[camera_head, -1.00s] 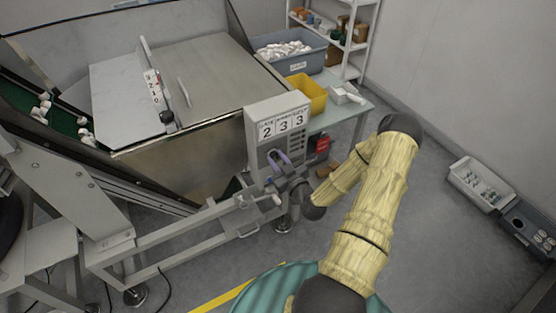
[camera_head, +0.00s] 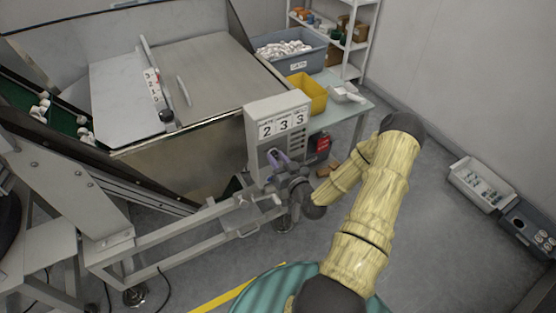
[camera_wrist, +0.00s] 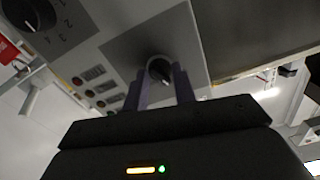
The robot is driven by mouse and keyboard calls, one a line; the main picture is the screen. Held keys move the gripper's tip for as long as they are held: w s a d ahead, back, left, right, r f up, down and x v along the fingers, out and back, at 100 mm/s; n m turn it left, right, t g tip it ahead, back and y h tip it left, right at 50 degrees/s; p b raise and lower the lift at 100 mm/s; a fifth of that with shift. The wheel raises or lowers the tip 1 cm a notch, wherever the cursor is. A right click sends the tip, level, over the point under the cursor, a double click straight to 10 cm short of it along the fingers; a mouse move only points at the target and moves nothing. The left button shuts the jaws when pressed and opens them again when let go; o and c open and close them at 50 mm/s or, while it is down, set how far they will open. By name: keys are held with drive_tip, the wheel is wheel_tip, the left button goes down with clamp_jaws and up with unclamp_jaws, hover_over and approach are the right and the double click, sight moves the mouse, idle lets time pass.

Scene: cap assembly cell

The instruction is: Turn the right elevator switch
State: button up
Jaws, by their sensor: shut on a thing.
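The grey control box (camera_head: 277,135) stands at the middle of the head view, with number cards reading 2, 3, 3 on top. My gripper (camera_head: 275,157) is at the lower front of this box. In the wrist view my gripper (camera_wrist: 163,84) has its two purple fingers on either side of a round black switch knob (camera_wrist: 159,69), shut on it. The knob sits on a grey plate (camera_wrist: 125,47). A second black dial (camera_wrist: 30,12) with numbers is at the upper left of the wrist view, apart from the fingers. The knob is hidden in the head view.
Small buttons (camera_wrist: 97,88) lie beside the plate. A metal frame (camera_head: 190,222) runs left of my wrist. A yellow bin (camera_head: 307,93) and a blue-grey bin (camera_head: 290,57) stand behind the box. The floor to the right is largely clear.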

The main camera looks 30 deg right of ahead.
drive_tip(key=m, duration=1.3)
drive_tip(key=shift+m, duration=0.4)
drive_tip(key=o, duration=1)
